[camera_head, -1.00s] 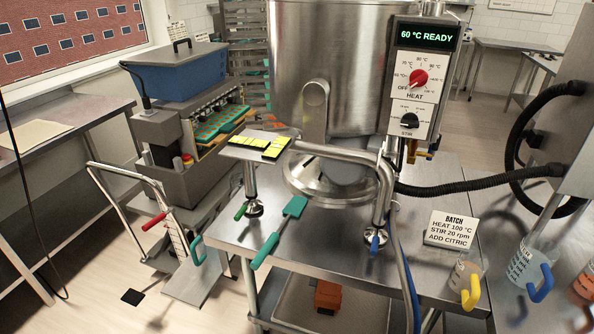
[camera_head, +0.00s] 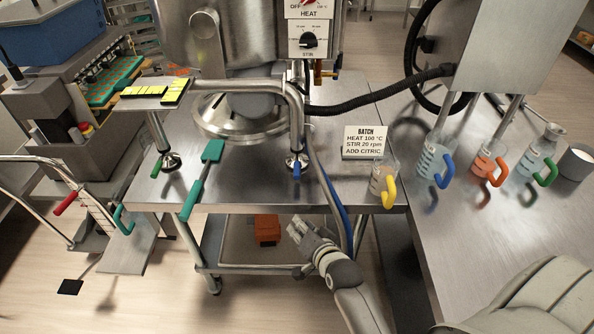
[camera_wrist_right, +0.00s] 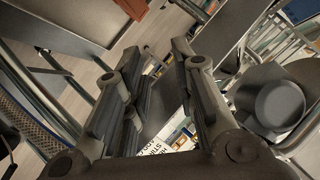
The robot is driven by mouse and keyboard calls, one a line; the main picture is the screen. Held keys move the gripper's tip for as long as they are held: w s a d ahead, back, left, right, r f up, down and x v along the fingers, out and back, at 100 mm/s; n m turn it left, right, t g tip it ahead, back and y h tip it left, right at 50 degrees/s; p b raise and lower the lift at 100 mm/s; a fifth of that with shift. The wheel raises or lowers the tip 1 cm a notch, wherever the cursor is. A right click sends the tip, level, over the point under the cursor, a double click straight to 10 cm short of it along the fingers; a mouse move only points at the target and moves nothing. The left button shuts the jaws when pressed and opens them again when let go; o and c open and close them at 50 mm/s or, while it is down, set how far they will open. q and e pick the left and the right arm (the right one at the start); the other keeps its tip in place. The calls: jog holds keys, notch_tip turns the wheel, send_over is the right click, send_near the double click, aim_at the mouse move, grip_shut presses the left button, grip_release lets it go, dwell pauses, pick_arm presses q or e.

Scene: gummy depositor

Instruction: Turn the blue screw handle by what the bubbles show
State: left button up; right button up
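The blue screw handle (camera_head: 297,169) sits at the foot of the kettle frame's right leg, over the steel table. A green screw handle (camera_head: 156,167) is at the left leg's foot. Two yellow level vials, one lying crosswise (camera_head: 144,90) and one lengthwise (camera_head: 174,91), are on a small plate on the frame; their bubbles are too small to read. My right gripper (camera_head: 302,232) is in front of the table edge, below the blue handle and apart from it. In the right wrist view its fingers (camera_wrist_right: 160,88) are spread and empty. My left gripper is out of view.
The kettle (camera_head: 225,40) stands above the frame. A teal paddle (camera_head: 203,178) lies over the table's front edge. Hoses hang beside the blue handle. A batch sign (camera_head: 365,142) and a yellow-handled jug (camera_head: 384,184) stand to the right. An orange object (camera_head: 267,229) is on the lower shelf.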

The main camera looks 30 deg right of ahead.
aim_at(297, 168)
jog(key=w+d+r+m+t+h, duration=0.1)
jog(key=d+r+m, duration=0.1)
jog(key=r, duration=0.3)
jog(key=w+d+r+m+t+h, duration=0.1)
jog(key=w+d+r+m+t, duration=0.1)
jog(key=r, duration=0.3)
jog(key=x, duration=0.6)
jog(key=p+x, duration=0.1)
jog(key=x, duration=0.3)
jog(key=shift+w+a, duration=0.1)
jog(key=shift+a, duration=0.15)
grip_shut()
